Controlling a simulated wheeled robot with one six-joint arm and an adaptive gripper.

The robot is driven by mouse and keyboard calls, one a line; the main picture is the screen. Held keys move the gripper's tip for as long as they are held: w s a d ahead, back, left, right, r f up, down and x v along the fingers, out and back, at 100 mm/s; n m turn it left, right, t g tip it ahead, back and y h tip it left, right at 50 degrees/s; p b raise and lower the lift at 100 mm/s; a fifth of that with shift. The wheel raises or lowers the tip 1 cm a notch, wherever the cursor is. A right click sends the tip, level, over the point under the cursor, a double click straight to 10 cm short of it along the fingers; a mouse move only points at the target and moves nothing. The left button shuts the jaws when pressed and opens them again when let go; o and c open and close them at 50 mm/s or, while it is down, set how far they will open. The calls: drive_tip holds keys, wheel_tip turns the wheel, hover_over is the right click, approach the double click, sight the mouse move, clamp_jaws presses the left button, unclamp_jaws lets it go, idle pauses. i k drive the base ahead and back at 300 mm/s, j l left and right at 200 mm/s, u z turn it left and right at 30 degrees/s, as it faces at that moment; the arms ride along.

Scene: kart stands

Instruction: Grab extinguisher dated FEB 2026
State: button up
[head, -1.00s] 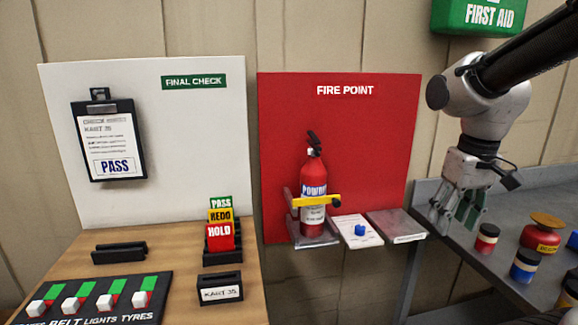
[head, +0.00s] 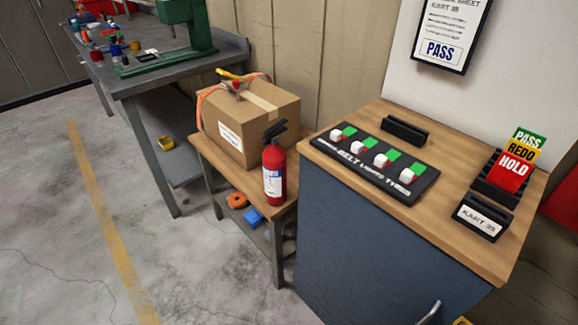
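A red fire extinguisher (head: 273,172) with a black handle and a white and blue label stands upright at the front right corner of a small wooden table (head: 252,198). It is just left of the blue cabinet. The label is too small to read a date. My gripper is not in the head view now. The extinguisher on the red fire point board is out of view now.
A cardboard box (head: 247,125) stands behind the extinguisher. The blue cabinet (head: 385,240) with a switch panel (head: 375,163) and a card rack (head: 508,175) is at right. A grey workbench (head: 160,80) is at back left. The floor at front left is clear.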

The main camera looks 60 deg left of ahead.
sight(273, 157)
drive_tip(key=l+u, duration=0.2)
drive_tip(key=u, duration=0.2)
drive_tip(key=l+u, duration=0.15)
drive_tip(key=u, duration=0.25)
drive_tip(key=k+l+u, duration=0.1)
drive_tip(key=u, duration=0.35)
drive_tip(key=k+l+u, duration=0.15)
drive_tip(key=u, duration=0.25)
drive_tip(key=i+j+u, duration=0.3)
drive_tip(key=i+u, duration=0.15)
drive_tip(key=u, duration=0.15)
drive_tip(key=k+j+u, duration=0.1)
drive_tip(key=j+u, duration=0.25)
drive_tip(key=i+l, duration=0.1)
drive_tip(key=i+u, duration=0.05)
